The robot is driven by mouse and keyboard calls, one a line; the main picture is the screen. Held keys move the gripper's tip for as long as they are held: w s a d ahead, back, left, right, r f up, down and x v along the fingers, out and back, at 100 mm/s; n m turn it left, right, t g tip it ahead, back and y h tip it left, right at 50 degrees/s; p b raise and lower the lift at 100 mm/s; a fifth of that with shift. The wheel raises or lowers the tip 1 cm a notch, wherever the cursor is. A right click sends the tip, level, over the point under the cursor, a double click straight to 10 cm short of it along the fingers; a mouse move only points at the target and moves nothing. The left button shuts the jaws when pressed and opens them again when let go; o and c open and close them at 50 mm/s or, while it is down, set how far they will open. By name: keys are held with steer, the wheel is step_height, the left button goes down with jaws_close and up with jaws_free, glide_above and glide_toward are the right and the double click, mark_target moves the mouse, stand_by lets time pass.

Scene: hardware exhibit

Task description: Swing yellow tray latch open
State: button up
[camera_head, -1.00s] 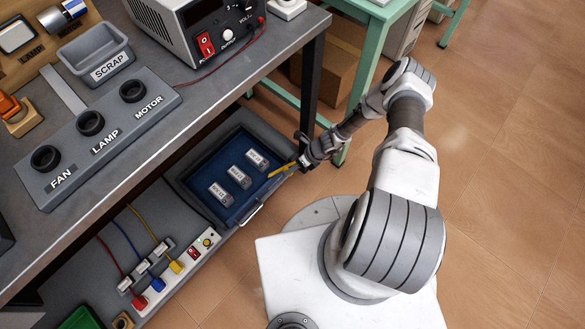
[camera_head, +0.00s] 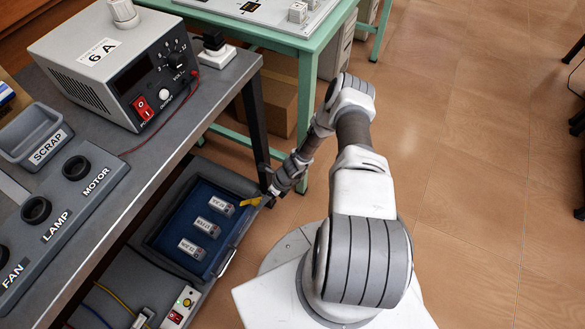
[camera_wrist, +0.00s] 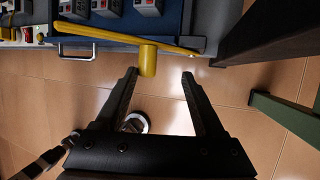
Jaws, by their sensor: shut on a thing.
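The yellow latch (camera_head: 250,202) lies along the right end of the blue tray (camera_head: 178,221) in the open drawer under the bench. In the wrist view the latch is a long yellow bar (camera_wrist: 100,33) crossing the tray's front, with a round yellow knob (camera_wrist: 148,62) sticking out toward me. My gripper (camera_head: 268,197) is at the latch's outer end. In the wrist view my gripper (camera_wrist: 161,74) has the knob between its fingertips, closer to the left finger. Contact with the right finger is not clear in the picture.
Several labelled grey modules (camera_head: 192,249) lie in the tray. A metal handle (camera_wrist: 75,50) is on the tray front. A dark bench leg (camera_head: 254,118) and a green table leg (camera_head: 306,120) stand near my arm. Open floor (camera_head: 470,200) lies to the right.

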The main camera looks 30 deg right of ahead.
steer(key=w+d+r+p, duration=0.1)
steer(key=d+r, duration=0.9)
steer(key=d, duration=0.3)
steer(key=shift+w+d+r+p, duration=0.25)
steer(key=shift+w+r+p, duration=0.15)
stand_by(1.0)
steer(key=shift+r, duration=0.1)
stand_by(0.4)
steer(key=p+v, duration=0.4)
steer(key=v, duration=1.3)
steer(key=shift+s+d+r, duration=0.1)
